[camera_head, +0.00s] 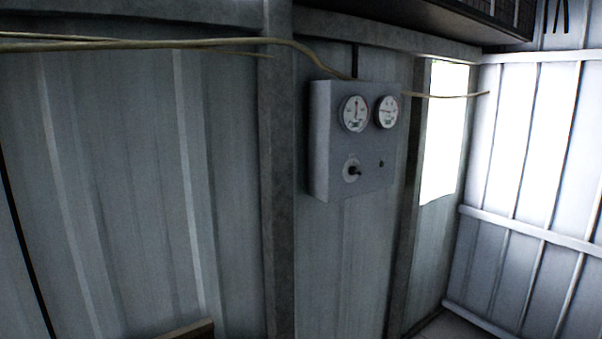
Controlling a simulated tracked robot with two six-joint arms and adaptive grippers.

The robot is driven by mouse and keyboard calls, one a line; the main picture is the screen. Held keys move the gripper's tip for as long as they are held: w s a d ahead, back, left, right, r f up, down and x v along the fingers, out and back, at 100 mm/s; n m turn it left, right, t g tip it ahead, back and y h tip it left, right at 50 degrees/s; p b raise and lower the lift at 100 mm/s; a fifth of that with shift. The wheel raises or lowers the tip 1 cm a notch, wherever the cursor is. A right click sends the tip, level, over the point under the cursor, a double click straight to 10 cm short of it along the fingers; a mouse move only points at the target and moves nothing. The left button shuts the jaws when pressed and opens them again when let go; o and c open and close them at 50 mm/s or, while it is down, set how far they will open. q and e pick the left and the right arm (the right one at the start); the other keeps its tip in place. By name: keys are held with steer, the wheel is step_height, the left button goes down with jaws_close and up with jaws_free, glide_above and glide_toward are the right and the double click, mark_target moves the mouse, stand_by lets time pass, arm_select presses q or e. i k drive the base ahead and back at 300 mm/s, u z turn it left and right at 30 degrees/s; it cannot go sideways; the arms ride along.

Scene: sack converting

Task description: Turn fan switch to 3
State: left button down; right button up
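A grey control box (335,187) hangs on the corrugated metal wall, a little right of the middle of the head view. Its lower left front carries a round switch (352,170) with a pale plate and a dark knob that points out and slightly right. The markings around the switch are too small to read, so I cannot tell its setting. Two round white dials, a left one (355,114) and a right one (387,112), sit above it. A small dark button or hole (381,163) is to the right of the switch. Neither of my grippers is in view.
A pale cable (200,43) runs along the wall to the box top and on to the right. A vertical steel post (278,180) stands left of the box. A bright window (444,130) is at right. A dark shelf or unit (430,18) overhangs above. The space before the box looks clear.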

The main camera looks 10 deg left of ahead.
mark_target(352, 171)
steer(key=u, duration=0.5)
steer(key=i, duration=1.05)
steer(key=z, duration=0.4)
